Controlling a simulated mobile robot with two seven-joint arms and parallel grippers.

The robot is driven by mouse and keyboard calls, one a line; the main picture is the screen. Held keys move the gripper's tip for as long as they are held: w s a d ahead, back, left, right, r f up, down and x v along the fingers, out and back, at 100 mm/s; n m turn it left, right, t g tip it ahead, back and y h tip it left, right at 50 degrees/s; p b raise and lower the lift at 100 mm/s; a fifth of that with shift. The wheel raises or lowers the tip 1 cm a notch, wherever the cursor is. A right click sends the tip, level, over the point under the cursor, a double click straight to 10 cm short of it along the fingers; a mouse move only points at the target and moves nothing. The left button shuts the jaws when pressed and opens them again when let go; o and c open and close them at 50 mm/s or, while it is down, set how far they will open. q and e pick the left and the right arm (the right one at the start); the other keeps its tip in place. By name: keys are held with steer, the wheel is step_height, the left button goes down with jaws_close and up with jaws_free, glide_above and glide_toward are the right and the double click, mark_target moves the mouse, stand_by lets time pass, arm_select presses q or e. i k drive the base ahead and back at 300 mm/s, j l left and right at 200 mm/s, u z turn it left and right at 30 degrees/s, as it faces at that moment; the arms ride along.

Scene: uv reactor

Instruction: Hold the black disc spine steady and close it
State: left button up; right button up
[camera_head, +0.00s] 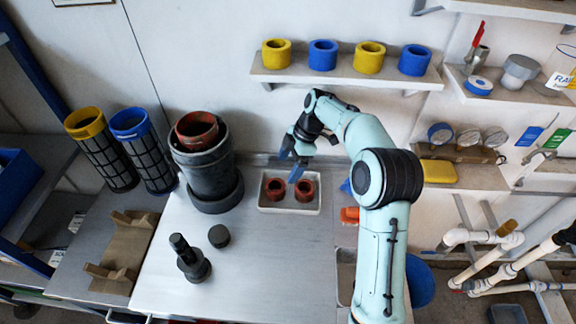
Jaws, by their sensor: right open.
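A black spine (190,263) with a round disc-like base and a narrower post stands on the metal worktop, left of its middle. Its post leans to the upper left in the picture. A small separate dark disc (219,236) lies on the worktop just right of and behind it, not touching it. My right gripper (292,168) is open with blue fingertips, pointing down above the white tray, well behind and right of the spine. Nothing shows between its fingers. My left gripper is not in view.
The white tray (283,208) holds two red-brown rings (304,190). A large dark cylinder (203,160) stands at the back left. A wooden cradle (122,255) lies at left beside mesh cartridges (143,150). The worktop (270,270) right of the spine is clear.

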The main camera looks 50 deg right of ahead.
mark_target(196, 268)
steer(key=k+j, duration=0.2)
steer(key=j, duration=0.15)
steer(key=k+j, duration=0.15)
steer(key=j, duration=0.2)
steer(key=k+j, duration=0.2)
steer(key=j, duration=0.15)
steer(key=k+j, duration=0.2)
steer(key=j, duration=0.15)
steer(key=k+j, duration=0.15)
steer(key=j, duration=0.2)
